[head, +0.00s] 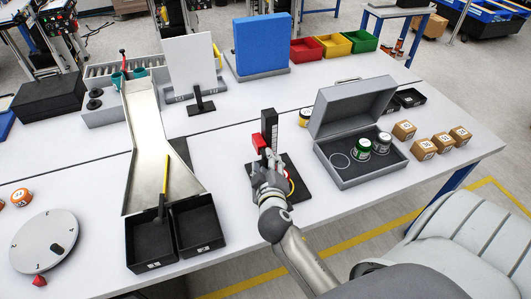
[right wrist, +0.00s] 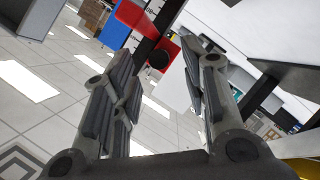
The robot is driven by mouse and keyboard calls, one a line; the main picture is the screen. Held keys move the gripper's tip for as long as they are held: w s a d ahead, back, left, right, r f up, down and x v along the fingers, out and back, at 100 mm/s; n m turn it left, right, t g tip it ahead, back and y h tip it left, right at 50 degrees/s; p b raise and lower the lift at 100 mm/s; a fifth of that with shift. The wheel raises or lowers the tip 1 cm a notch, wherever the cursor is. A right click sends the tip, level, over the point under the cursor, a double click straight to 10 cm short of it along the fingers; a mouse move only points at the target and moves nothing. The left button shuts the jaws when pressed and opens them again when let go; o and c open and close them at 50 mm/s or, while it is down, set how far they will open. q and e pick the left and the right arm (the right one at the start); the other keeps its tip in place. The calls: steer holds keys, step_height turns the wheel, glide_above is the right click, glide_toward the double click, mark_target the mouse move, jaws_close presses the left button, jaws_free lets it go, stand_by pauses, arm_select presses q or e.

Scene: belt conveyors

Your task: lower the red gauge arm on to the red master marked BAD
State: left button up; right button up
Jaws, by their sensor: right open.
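The gauge stand has a black upright post (head: 269,128) on a dark base (head: 297,199). Its red gauge arm (head: 259,145) sticks out to the left of the post, above the base. A yellow curved edge (head: 291,186) shows beside the gripper. I cannot make out a red master marked BAD. My left gripper is not in view.
An open grey case (head: 345,179) with jars stands right of the stand, with several small cardboard boxes (head: 404,130) beyond. A metal chute (head: 146,140) leads to two black bins (head: 150,243) at left. A grey disc (head: 43,241) lies at far left.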

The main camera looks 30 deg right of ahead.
mark_target(266, 159)
steer(key=x, duration=0.4)
steer(key=shift+p, duration=0.4)
steer(key=shift+c, duration=0.4)
steer(key=c, duration=0.7)
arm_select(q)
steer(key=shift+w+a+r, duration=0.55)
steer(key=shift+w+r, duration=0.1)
arm_select(e)
jaws_close()
